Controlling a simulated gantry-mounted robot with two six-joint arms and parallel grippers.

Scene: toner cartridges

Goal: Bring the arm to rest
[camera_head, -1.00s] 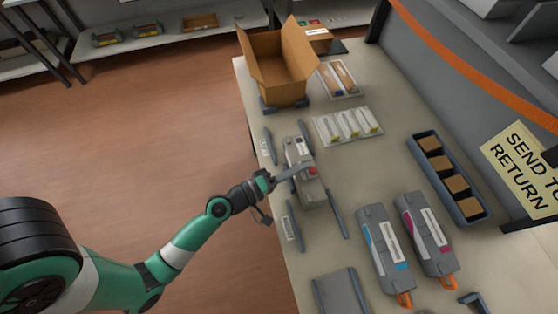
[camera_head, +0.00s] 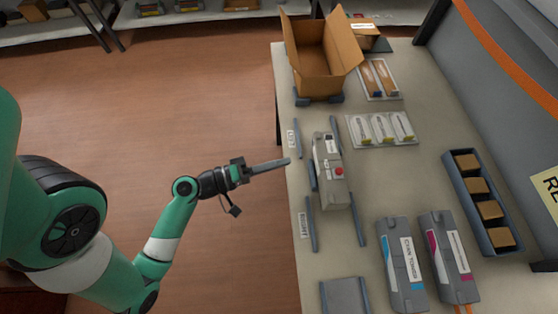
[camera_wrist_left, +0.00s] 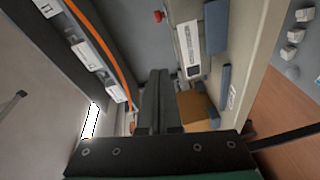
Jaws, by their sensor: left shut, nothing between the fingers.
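My left gripper (camera_head: 287,162) is shut and empty. My green and white left arm reaches in from the left above the floor. In the left wrist view the shut fingers (camera_wrist_left: 160,75) point away from the camera, with the table edge and the open cardboard box (camera_wrist_left: 195,108) beyond them. My right gripper does not show.
The table (camera_head: 290,80) carries an open cardboard box (camera_head: 322,60), a cyan toner cartridge (camera_head: 403,262), a magenta toner cartridge (camera_head: 447,258), a blue-grey bin of brown blocks (camera_head: 453,182) and a tray of white packs (camera_head: 382,129). Open floor (camera_head: 190,110) lies left of the table.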

